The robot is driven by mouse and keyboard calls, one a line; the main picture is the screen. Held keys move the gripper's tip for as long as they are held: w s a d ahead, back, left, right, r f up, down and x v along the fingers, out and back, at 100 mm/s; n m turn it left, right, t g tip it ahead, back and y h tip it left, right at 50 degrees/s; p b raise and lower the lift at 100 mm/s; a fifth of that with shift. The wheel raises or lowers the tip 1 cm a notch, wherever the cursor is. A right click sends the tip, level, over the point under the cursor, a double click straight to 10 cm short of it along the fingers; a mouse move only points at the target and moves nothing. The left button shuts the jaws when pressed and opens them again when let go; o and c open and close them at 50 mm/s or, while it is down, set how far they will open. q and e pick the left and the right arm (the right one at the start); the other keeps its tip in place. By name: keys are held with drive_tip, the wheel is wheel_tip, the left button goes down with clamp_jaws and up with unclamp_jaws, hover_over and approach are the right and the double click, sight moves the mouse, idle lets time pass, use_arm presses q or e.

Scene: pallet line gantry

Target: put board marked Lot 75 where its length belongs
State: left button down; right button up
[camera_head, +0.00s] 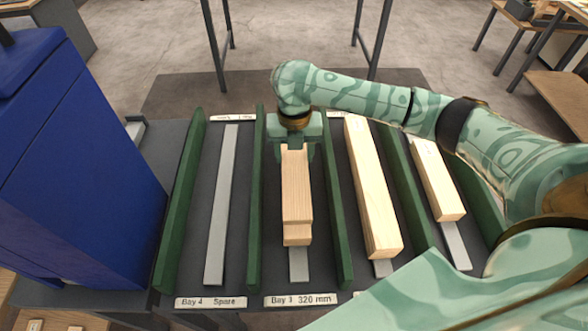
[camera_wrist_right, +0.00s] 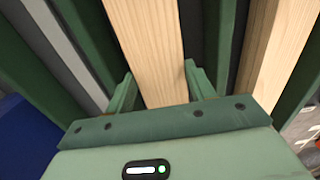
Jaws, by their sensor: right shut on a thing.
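My right gripper (camera_head: 296,148) is shut on a pale wooden board (camera_head: 297,185) in the lane labelled Bay 3 320 mm (camera_head: 300,300). The board lies lengthwise along the lane, between two green dividers. At its near end a stepped edge (camera_head: 297,233) shows; I cannot tell whether this is a second board under it. In the right wrist view the held board (camera_wrist_right: 146,45) runs between the two green fingers (camera_wrist_right: 158,90). No Lot 75 mark is readable on it, and the gripper hides its far end. My left gripper is not in view.
A longer board (camera_head: 370,190) lies in the lane to the right, and a shorter one (camera_head: 438,185) beyond it. The lane labelled Bay 4 Spare (camera_head: 211,302) holds only its grey strip (camera_head: 222,205). Green dividers (camera_head: 180,210) separate the lanes. A blue cabinet (camera_head: 75,160) stands at left.

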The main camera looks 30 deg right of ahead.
sight(295, 162)
drive_tip(key=shift+s+a+f, duration=0.2)
drive_tip(key=shift+s+f, duration=0.2)
drive_tip(key=shift+f, duration=0.15)
drive_tip(key=f+b, duration=0.2)
drive_tip(key=f, duration=0.1)
drive_tip(key=shift+s+a, duration=0.1)
drive_tip(key=shift+s, duration=0.2)
drive_tip(key=shift+w+f, duration=0.1)
drive_tip(key=shift+f, duration=0.25)
drive_tip(key=shift+r, duration=0.2)
drive_tip(key=o, duration=1.2)
drive_tip(key=shift+f, duration=0.1)
wheel_tip(295, 162, up, 12)
drive_tip(key=p, duration=0.5)
drive_tip(key=shift+p, duration=0.35)
